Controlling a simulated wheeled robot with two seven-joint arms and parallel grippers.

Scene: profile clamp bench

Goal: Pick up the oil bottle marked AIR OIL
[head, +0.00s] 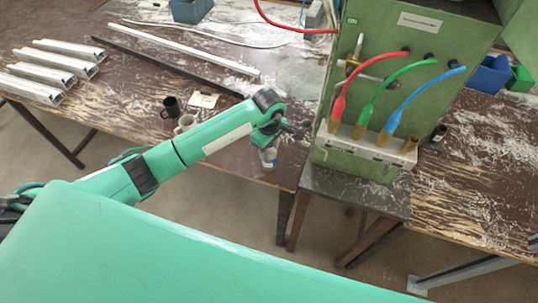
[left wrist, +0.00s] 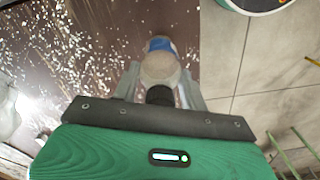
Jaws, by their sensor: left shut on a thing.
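A small bottle (head: 268,157) with a pale body shows under my left gripper (head: 270,146) near the front edge of the bench. In the left wrist view the bottle (left wrist: 160,68) has a pale, cloudy shoulder, a dark cap toward me and a blue and white label. Its lettering cannot be read, so I cannot tell whether it says AIR OIL. My left gripper (left wrist: 160,88) is shut on the bottle, with a finger on each side. I cannot tell whether its base touches the bench. My right gripper is not in view.
A green machine (head: 400,60) with red, green and blue hoses stands close right of the gripper. A black mug (head: 171,107) and a pale mug (head: 186,122) stand left, beside the arm. Metal profiles (head: 55,65) lie far left. Floor lies beyond the bench edge.

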